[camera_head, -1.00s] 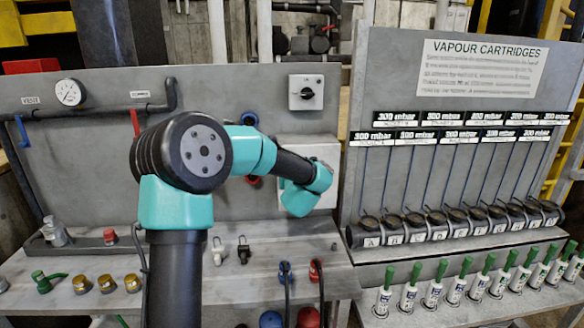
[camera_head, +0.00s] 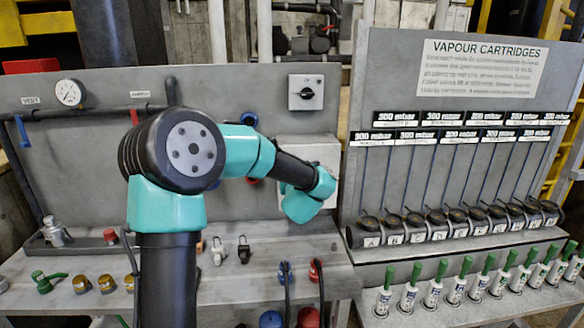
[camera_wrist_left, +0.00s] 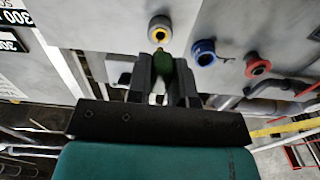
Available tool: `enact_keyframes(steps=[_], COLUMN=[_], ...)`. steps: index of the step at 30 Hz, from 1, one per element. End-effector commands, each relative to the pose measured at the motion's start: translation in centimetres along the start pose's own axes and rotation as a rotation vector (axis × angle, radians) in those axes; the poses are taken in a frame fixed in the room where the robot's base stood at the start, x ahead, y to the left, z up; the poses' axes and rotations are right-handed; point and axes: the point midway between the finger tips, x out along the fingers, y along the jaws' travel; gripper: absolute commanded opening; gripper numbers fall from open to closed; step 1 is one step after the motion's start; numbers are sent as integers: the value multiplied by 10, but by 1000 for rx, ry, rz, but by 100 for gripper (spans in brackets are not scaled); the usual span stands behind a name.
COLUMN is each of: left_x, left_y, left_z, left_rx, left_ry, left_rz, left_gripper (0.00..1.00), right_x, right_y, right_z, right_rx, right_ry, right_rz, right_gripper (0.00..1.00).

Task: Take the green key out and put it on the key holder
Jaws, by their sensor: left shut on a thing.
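The green key (camera_wrist_left: 164,64) is between the fingers of my left gripper (camera_wrist_left: 165,84) in the left wrist view. The gripper is shut on it. In the head view my left wrist reaches the light box on the back panel (camera_head: 322,160), and the fingers and key are hidden. My right gripper is not in view. I cannot pick out the key holder for certain.
A blue ring (camera_wrist_left: 203,51) and a red ring (camera_wrist_left: 258,68) stick out beside the socket. Small fittings, including a white one (camera_head: 218,251) and a black one (camera_head: 243,250), stand on the bench. The cartridge rack (camera_head: 455,180) stands right.

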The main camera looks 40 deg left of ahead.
Motion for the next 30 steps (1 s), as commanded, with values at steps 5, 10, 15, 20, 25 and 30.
enact_keyframes(steps=[5,10,15,20,25,30], left_x=[-6,-11,-16,-17,-17,-18], left_y=[0,0,0,0,0,6], left_z=[0,0,0,0,0,4], left_rx=[0,0,1,1,1,1], left_ry=[0,0,0,0,0,-1], left_rz=[1,1,1,0,0,8], left_gripper=[0,0,0,0,0,0], right_x=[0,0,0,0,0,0], right_y=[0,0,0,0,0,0], right_z=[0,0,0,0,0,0], right_rx=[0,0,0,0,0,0], right_ry=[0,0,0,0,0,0], right_rz=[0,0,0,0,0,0], right_gripper=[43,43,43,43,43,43])
